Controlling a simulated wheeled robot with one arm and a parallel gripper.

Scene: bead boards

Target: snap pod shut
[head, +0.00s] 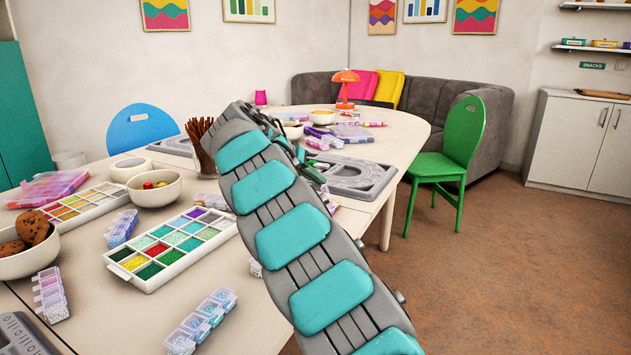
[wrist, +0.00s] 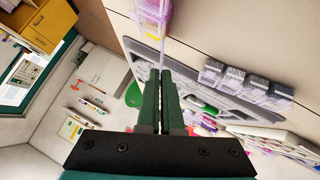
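My gripper (wrist: 160,74) shows in the wrist view as two dark green fingers side by side, shut with only a thin slit between them and nothing visibly held. A pink-violet translucent pod (wrist: 156,14) lies beyond the fingertips at the top edge, partly cut off. A row of clear pods (wrist: 247,84) lies to the right of the fingers, apart from them. In the head view, strips of clear pods lie on the near table: one at front left (head: 51,295), one at front centre (head: 201,320). I cannot tell which pod has an open lid. My arm hides the gripper there.
A bead tray (head: 172,246), a bowl of colored pieces (head: 154,188) and a cup of brown sticks (head: 203,150) crowd the near table (head: 120,318). A grey bead board (head: 352,178) lies beyond. A green chair (head: 452,150) stands right; the floor at right is clear.

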